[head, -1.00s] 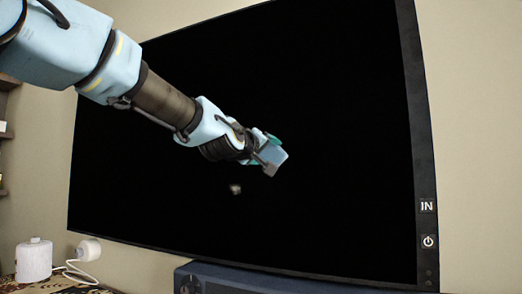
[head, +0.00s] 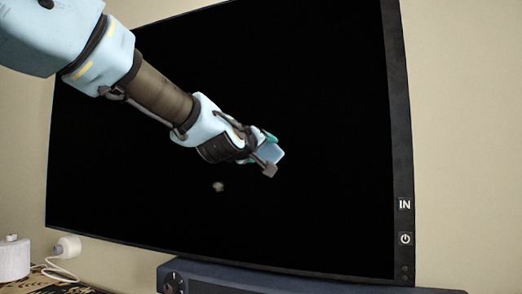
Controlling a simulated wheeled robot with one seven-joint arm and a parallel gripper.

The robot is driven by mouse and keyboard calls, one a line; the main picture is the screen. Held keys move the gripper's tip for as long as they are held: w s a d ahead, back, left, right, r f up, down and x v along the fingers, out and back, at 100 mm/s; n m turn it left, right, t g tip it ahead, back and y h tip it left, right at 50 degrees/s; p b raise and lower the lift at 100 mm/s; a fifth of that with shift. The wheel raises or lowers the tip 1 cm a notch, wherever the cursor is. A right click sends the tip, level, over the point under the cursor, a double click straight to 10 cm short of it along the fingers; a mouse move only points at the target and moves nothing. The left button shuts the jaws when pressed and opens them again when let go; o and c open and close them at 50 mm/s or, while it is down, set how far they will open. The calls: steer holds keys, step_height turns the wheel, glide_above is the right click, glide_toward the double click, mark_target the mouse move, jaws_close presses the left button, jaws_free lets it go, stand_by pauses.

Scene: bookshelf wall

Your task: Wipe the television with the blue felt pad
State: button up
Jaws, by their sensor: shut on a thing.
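The television (head: 330,215) is a large black screen with a dark frame, filling most of the head view. A small pale smudge (head: 219,187) shows on the screen, below and left of my gripper. My gripper (head: 268,158) is in front of the middle of the screen, shut on the blue felt pad (head: 275,152). Only part of the light blue pad shows between the fingers. I cannot tell whether the pad touches the screen.
A dark blue-grey box-like unit (head: 300,284) stands below the screen. A white cylinder (head: 12,260) and a white round item with a cable (head: 68,247) are at the lower left. The beige wall (head: 465,140) at the right is clear.

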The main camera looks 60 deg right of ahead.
steer(key=b+v, duration=0.3)
steer(key=v, duration=0.1)
steer(key=shift+w+a+f, duration=0.1)
steer(key=shift+a, duration=0.05)
steer(key=shift+a+b, duration=0.45)
steer(key=shift+a, duration=0.25)
steer(key=shift+b+v, duration=1.5)
steer(key=shift+v, duration=0.05)
